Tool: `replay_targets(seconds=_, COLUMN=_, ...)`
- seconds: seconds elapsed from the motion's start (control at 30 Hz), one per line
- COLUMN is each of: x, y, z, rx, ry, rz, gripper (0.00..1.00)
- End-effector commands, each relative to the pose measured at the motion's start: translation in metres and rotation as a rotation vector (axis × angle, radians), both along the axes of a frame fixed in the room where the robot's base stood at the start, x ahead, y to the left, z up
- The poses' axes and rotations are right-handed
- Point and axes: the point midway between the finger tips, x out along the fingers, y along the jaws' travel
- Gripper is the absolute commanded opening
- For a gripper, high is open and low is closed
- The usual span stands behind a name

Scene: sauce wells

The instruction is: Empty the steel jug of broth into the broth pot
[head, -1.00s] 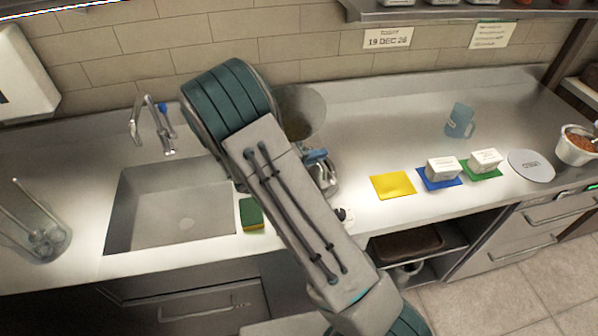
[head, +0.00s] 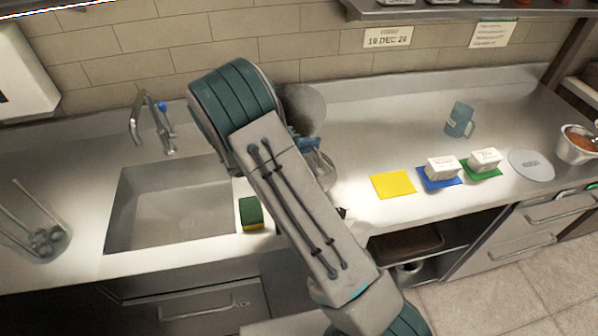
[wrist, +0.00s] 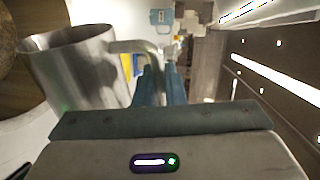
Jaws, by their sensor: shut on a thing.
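The steel jug (wrist: 75,75) fills the left of the wrist view, its mouth toward the top and its handle (wrist: 135,48) reaching right. My gripper (wrist: 161,80) is shut on that handle. In the head view the jug (head: 326,168) shows only in part beside my gripper's blue fingers (head: 308,145), behind my arm. The broth pot (head: 305,108) stands at the back of the counter, largely hidden by my arm. Brown contents (wrist: 12,75) show at the wrist view's left edge, beside the jug. I cannot see what is inside the jug or any stream from it.
A sink (head: 170,208) lies left, with a sponge (head: 251,214) at its right edge. A yellow square (head: 393,185), two white blocks on blue and green squares, a blue mug (head: 459,121) and a round plate (head: 531,164) are to the right.

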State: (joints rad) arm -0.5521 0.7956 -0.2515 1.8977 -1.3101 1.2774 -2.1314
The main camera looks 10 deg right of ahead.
Motion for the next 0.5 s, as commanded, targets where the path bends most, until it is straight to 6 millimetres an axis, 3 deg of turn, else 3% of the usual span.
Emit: replay_targets(seconds=0.5, x=0.017, y=0.004, z=0.005, rx=-0.036, ry=0.118, rz=0.0, gripper=0.0)
